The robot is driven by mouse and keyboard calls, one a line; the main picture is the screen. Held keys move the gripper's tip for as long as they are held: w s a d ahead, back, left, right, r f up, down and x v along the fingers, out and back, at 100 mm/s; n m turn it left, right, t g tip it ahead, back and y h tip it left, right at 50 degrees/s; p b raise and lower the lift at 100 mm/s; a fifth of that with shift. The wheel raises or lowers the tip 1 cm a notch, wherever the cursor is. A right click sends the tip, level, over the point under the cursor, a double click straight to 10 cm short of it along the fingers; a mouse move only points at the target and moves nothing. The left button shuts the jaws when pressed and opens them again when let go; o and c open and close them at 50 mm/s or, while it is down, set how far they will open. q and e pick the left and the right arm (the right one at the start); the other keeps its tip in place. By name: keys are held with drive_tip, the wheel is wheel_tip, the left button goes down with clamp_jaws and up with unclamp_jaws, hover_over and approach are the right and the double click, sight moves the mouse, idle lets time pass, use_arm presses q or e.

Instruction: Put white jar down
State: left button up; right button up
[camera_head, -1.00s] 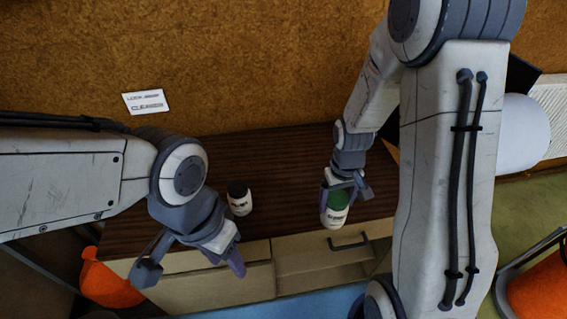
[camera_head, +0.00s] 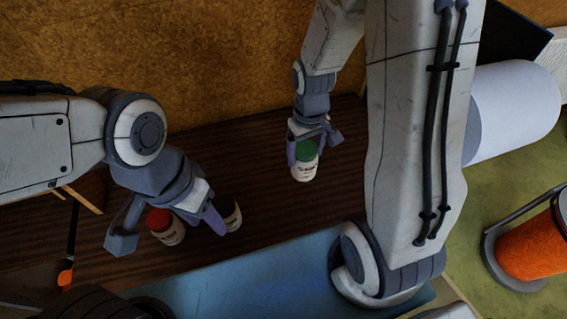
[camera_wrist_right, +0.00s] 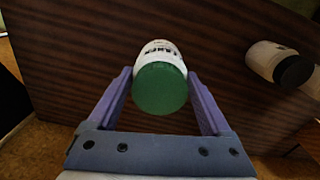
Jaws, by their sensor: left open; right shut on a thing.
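A white jar with a green lid (camera_head: 304,171) is between the fingers of my right gripper (camera_head: 311,146), which is shut on it. The jar appears over the dark wooden top; I cannot tell whether its base touches it. The right wrist view shows the green lid (camera_wrist_right: 160,88) facing the camera, with a finger of the right gripper (camera_wrist_right: 160,100) on each side. My left gripper (camera_head: 167,228) is open. A white jar with a red lid (camera_head: 168,235) shows between its fingers, not clearly gripped. A white jar with a black lid (camera_head: 232,218) is partly hidden behind its right finger.
The dark wooden top (camera_head: 265,210) is bare between the black-lidded and green-lidded jars. In the right wrist view the black-lidded jar (camera_wrist_right: 270,60) is off to the right. A blue surface (camera_head: 250,275) lies in front. An orange cylindrical object (camera_head: 530,250) stands at right.

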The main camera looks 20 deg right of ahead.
drive_tip(key=shift+w+a+f+p, duration=0.1)
drive_tip(key=shift+w+a+f, duration=0.45)
drive_tip(key=shift+f, duration=0.55)
drive_tip(key=shift+w+a+f+p, duration=0.1)
drive_tip(key=shift+w+a+f, duration=0.1)
drive_tip(key=shift+a+f, duration=0.8)
drive_tip(key=shift+w+a+f+p, duration=0.1)
drive_tip(key=shift+w+a+f, duration=0.35)
drive_tip(key=shift+f, duration=0.8)
drive_tip(key=shift+f, duration=0.1)
drive_tip(key=o, duration=1.5)
drive_tip(key=shift+s, duration=0.1)
